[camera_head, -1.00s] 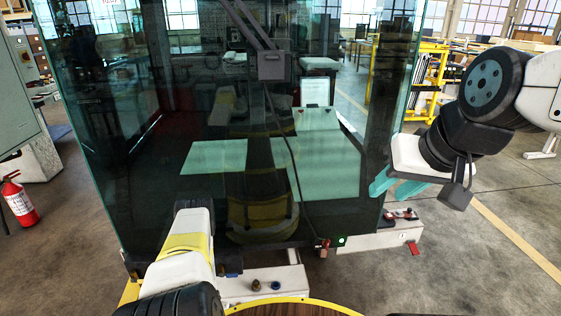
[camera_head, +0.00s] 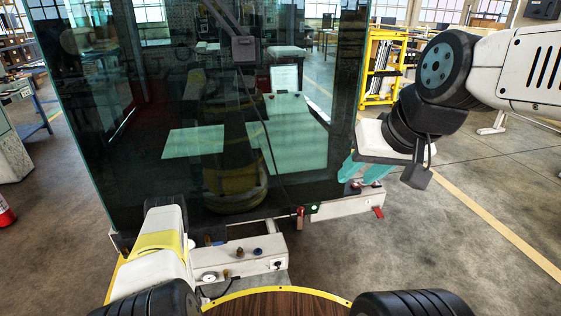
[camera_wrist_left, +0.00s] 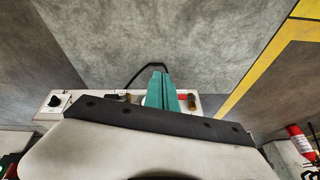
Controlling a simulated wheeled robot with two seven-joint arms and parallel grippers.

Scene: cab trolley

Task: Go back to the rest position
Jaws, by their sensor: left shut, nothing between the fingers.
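My right gripper (camera_head: 364,169) hangs at the end of my right arm, at the right of the head view. Its two teal fingers look spread apart, with nothing seen between them, in front of the lower right corner of the glass cab (camera_head: 240,130). In the head view my left arm comes in at the lower left, and its gripper is hidden there. In the left wrist view my left gripper (camera_wrist_left: 161,92) has its teal fingers together and empty, over a white beam (camera_wrist_left: 60,102) with knobs.
The cab's white base (camera_head: 240,255) with knobs and a gauge stands close in front. A round wooden top (camera_head: 275,303) with yellow rim is at the bottom. A red extinguisher (camera_head: 4,212) stands at the left edge. Yellow shelving (camera_head: 382,65) is behind. Floor at the right is clear.

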